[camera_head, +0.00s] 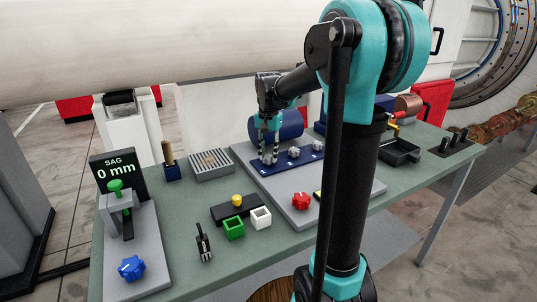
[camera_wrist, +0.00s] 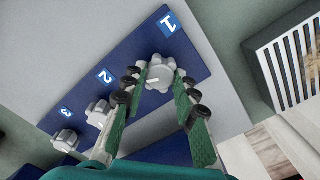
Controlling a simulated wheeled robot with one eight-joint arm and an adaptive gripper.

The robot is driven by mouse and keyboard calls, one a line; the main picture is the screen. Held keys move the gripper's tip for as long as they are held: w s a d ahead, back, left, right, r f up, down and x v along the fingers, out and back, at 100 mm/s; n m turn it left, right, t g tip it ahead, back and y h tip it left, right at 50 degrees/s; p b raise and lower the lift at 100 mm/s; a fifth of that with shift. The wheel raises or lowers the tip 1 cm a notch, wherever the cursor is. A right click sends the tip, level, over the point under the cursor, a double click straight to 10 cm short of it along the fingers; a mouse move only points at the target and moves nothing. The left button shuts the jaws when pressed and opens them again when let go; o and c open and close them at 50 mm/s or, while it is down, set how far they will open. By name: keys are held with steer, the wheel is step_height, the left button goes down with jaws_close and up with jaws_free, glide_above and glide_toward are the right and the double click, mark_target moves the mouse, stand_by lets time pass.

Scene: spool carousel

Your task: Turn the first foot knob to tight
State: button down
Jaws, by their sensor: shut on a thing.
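The first foot knob (camera_wrist: 162,70) is a light grey lobed knob beside the label "1" (camera_wrist: 168,22) on a dark blue strip (camera_wrist: 130,60). A pale mark shows on its face, but I cannot read its setting. My gripper (camera_head: 268,154) is down at the near-left end of the strip. In the wrist view my gripper (camera_wrist: 161,80) has one finger on each side of the first knob, shut on it. The second knob (camera_wrist: 98,112) and third knob (camera_wrist: 66,139) stand free in a row; in the head view the fingers mostly hide the first knob.
A slotted grey block (camera_head: 211,164) stands left of the plate (camera_head: 370,190). A red knob (camera_head: 301,201) sits at the plate's front. Green (camera_head: 234,228) and white (camera_head: 261,217) boxes, a blue knob (camera_head: 131,268) and an "SAG 0 mm" display (camera_head: 117,168) are nearer.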

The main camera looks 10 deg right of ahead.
mark_target(269, 156)
steer(key=c, duration=1.2)
jaws_free()
step_height(269, 156, up, 12)
